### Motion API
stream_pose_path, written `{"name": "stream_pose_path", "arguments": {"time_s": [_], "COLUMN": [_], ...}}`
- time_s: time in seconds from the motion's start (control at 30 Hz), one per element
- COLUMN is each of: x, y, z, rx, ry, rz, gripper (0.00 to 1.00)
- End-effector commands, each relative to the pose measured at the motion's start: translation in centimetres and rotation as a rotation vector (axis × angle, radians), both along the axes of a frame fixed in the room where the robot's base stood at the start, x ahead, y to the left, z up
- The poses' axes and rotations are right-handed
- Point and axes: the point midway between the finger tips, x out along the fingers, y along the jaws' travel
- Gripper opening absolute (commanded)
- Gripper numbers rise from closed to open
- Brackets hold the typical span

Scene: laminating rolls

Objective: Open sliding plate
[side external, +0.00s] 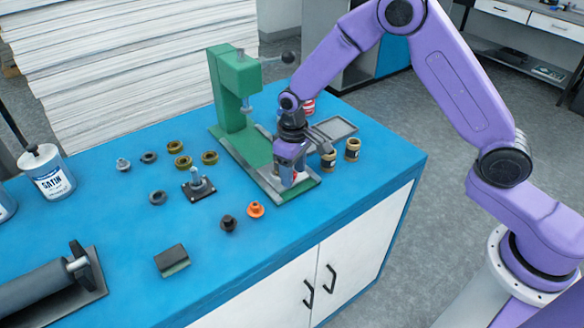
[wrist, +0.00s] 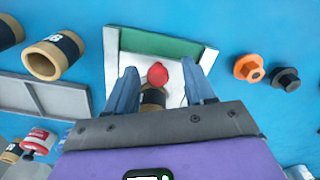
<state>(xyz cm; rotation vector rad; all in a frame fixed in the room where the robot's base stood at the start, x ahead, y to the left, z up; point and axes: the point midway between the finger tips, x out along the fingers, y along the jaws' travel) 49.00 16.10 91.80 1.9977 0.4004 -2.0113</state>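The sliding plate (side external: 301,188) is a pale metal slide at the front of the green press (side external: 232,95). In the wrist view the plate (wrist: 137,62) is pale, with a green strip at its far end. A red round knob (wrist: 157,74) stands on it; in the side view my gripper mostly hides it. My gripper (side external: 289,177) is low over the plate, pointing down. In the wrist view my gripper (wrist: 158,70) is open, its two blue-grey fingers on either side of the knob with visible gaps. Whether the fingertips touch the plate is unclear.
Dark rolls with tan ends (side external: 328,161) and a grey tray (side external: 335,129) stand close behind the plate. An orange flanged part (side external: 256,210) and a dark one (side external: 228,223) lie in front. The blue tabletop's front right is clear.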

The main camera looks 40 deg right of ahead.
Motion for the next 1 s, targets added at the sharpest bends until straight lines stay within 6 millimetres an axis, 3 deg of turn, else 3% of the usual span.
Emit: {"name": "stream_pose_path", "arguments": {"time_s": [0.27,0.43,1.0], "x": [0.2,0.3,0.3], "y": [-0.1,0.0,0.0], "z": [0.1,1.6,13.2], "rx": [0.001,0.003,0.003], "ry": [-0.005,-0.008,-0.008], "rz": [-0.002,-0.002,-0.002], "gripper": [0.53,0.53,0.53]}}
